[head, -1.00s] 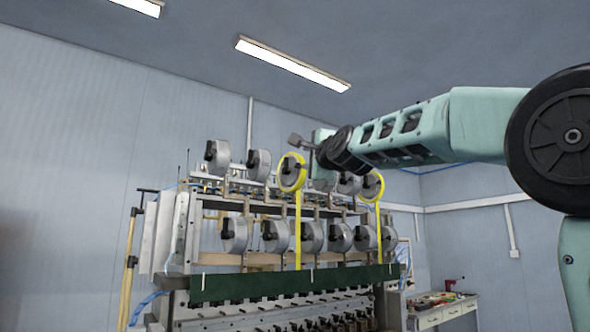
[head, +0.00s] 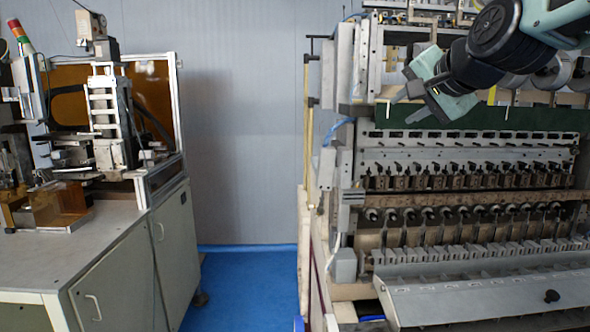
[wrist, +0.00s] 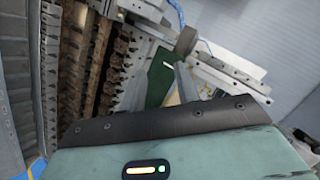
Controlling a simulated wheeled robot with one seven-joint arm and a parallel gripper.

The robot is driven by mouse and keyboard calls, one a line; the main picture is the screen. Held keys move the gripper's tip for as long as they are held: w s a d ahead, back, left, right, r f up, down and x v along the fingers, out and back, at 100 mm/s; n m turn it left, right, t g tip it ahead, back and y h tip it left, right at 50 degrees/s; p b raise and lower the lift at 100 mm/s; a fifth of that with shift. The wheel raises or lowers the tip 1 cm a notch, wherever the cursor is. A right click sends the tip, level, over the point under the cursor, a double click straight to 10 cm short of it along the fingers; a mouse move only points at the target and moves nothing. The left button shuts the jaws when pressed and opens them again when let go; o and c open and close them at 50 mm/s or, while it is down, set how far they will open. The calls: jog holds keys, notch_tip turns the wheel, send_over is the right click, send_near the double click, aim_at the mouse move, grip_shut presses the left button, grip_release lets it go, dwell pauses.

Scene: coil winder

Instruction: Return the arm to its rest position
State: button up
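My arm reaches in from the upper right of the head view. My gripper (head: 400,85), with a teal body and grey fingers, points left and slightly down in front of the upper part of the coil winder (head: 470,142). I see nothing held in it. The finger gap is not clear in either view. In the wrist view the grey finger parts (wrist: 184,62) show beyond the dark edge of the teal housing, with the winder's green strip (wrist: 158,80) behind them. The yellow spools are not visible in the head view now.
A grey cabinet bench (head: 110,235) with a machine (head: 110,120) on it stands at the left. A blue floor strip (head: 245,285) lies open between bench and winder. A sloped metal tray (head: 490,298) juts from the winder's front.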

jog(key=s+a+f+n+g, duration=0.3)
jog(key=s+a+f+n, duration=0.15)
jog(key=s+f, duration=0.35)
jog(key=s+a+f+n+g, duration=0.45)
jog(key=s+f, duration=0.25)
jog(key=f, duration=0.4)
jog(key=s+d+f+n+g+h, duration=0.1)
jog(key=s+f+n+g, duration=0.1)
jog(key=s+f, duration=0.4)
jog(key=s+d+f+n+g+h, duration=0.1)
jog(key=s+f+n+g, duration=0.2)
jog(key=s, duration=1)
notch_tip(320, 180, down, 4)
jog(key=n, duration=0.2)
jog(key=shift+r+n+h, duration=0.15)
jog(key=shift+n+h, duration=0.15)
